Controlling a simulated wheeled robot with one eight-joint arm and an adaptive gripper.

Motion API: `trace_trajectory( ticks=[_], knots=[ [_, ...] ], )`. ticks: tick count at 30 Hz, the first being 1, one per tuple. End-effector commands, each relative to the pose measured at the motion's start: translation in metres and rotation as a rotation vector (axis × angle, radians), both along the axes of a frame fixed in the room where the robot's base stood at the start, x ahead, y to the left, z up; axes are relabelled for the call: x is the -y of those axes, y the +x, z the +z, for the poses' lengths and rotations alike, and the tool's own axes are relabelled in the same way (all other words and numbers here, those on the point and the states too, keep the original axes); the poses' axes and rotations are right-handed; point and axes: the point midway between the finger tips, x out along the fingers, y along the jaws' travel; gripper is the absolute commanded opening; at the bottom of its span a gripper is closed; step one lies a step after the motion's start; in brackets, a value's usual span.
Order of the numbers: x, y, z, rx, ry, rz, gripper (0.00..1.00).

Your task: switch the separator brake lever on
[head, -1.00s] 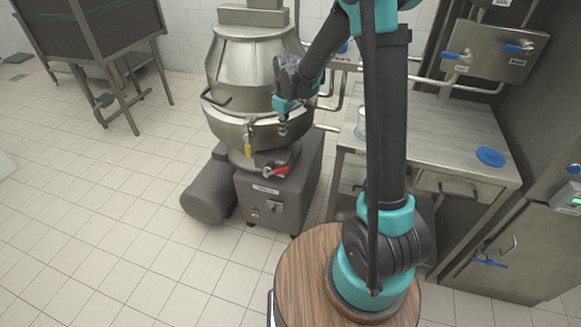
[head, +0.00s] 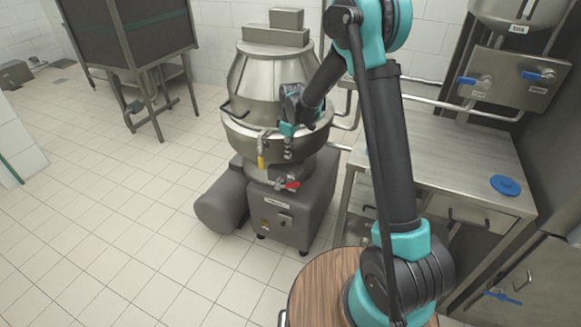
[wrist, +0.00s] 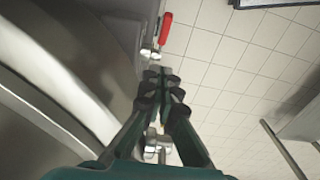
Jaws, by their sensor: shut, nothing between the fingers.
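The separator (head: 272,85) is a large steel bowl on a dark grey base (head: 292,205). A lever with a red handle (head: 291,185) sticks out sideways at the neck of the base; I take it for the brake lever. Its red handle (wrist: 166,32) also shows at the top of the wrist view, beyond the fingertips. A yellow-handled lever (head: 261,162) hangs down from the bowl rim, to the left. My gripper (head: 288,153) is in front of the bowl, above the red handle. In the wrist view my gripper (wrist: 160,76) is shut and empty, with a visible gap to the red handle.
A steel worktable (head: 440,165) with a blue disc (head: 505,185) stands to the right. Blue-handled valves (head: 538,75) are on the wall panel above it. A dark tank on legs (head: 130,35) is at the back left.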

Motion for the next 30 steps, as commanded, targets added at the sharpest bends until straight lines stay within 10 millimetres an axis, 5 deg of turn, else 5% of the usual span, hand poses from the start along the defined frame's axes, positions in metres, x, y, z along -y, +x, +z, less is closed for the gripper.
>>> trace_trajectory(
  ticks=[18, 30],
  knots=[
    [0.001, 0.0, -0.105, 0.0, 0.0, -0.002, 0.0],
    [0.013, -0.005, -0.128, 0.0, 0.0, 0.0, 0.0]
  ],
)
